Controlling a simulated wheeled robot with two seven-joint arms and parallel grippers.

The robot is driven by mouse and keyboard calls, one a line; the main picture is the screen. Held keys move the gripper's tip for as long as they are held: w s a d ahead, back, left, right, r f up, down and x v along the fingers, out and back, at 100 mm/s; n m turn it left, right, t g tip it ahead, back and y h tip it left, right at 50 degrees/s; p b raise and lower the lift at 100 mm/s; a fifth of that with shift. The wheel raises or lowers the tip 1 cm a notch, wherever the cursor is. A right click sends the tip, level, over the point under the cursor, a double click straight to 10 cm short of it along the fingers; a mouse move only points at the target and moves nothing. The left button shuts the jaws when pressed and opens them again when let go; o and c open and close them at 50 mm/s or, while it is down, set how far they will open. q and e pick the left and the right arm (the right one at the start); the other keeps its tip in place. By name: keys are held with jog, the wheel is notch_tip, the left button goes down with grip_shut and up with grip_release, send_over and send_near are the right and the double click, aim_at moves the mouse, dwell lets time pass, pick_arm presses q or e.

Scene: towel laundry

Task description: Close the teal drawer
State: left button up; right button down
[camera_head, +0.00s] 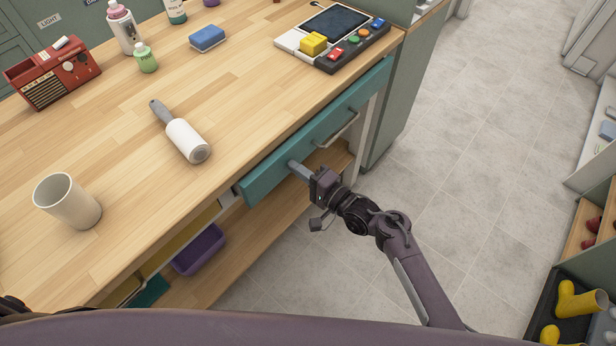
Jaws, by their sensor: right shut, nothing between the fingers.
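The teal drawer (270,170) sits under the wooden worktop's front edge. Its front stands out a little from the counter, and a metal bar handle (337,131) is on its right half. My right gripper (295,168) is shut and empty. Its fingertips are at the left half of the drawer front, to the left of the handle, and seem to touch the front or be very close to it. My left gripper is not in view; only a dark part shows at the lower left edge.
On the worktop (110,150) stand a beige cup (68,201), a lint roller (184,138), a red radio (53,73), bottles, a blue sponge (207,38) and a button panel (335,40). A purple bin (199,248) is on the lower shelf.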

jog(key=b+x, duration=0.1)
jog(key=x, duration=0.4)
jog(key=shift+w+a+b, duration=0.1)
jog(key=shift+a+b, duration=0.1)
jog(key=shift+b, duration=0.2)
jog(key=shift+r, duration=0.15)
jog(key=shift+w+r, duration=0.1)
jog(key=shift+r, duration=0.1)
